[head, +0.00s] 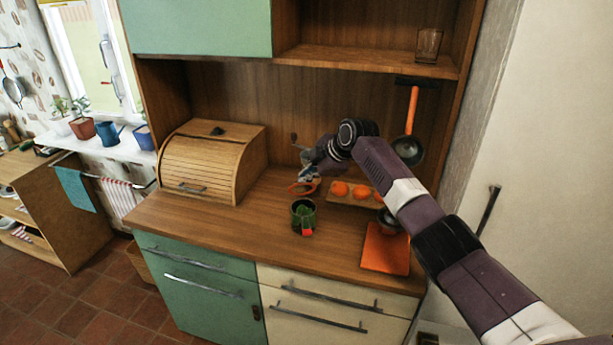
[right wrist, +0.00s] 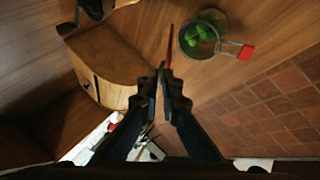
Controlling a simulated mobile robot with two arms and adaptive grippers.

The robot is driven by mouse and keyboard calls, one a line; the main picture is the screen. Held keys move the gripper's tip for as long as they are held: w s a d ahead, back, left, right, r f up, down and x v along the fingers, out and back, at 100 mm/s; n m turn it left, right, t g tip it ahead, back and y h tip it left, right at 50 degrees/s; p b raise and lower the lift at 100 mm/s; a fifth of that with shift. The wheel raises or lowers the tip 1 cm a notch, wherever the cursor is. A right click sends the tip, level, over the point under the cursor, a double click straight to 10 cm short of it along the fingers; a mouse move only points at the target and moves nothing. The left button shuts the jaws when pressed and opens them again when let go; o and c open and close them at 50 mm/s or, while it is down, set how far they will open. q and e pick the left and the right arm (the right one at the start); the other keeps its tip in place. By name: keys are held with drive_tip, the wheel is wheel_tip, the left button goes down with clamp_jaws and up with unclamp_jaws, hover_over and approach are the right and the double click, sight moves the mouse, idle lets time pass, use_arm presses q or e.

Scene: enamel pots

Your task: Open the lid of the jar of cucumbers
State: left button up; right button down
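The jar of cucumbers (head: 303,216) stands upright on the wooden counter, with green cucumbers inside and a red tab on its front. In the right wrist view the jar (right wrist: 203,36) shows from above, its top uncovered. A ring-like lid with an orange-red rim (head: 302,188) is apart from the jar, just behind it and above the counter. In the wrist view the lid (right wrist: 170,43) shows edge-on as a thin red strip at my fingertips. My right gripper (right wrist: 161,74) is closed on its edge. My left gripper is in neither view.
A wooden bread box (head: 212,162) stands left of the jar. A board with several oranges (head: 340,189) lies behind right, partly hidden by my arm. An orange board (head: 386,250) lies at the right front. The counter between the bread box and jar is clear.

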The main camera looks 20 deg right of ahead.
drive_tip(key=c, duration=2.2)
unclamp_jaws()
drive_tip(key=shift+s+a+r, duration=0.1)
drive_tip(key=shift+r, duration=0.1)
drive_tip(key=shift+o, duration=0.2)
drive_tip(key=v, duration=1.2)
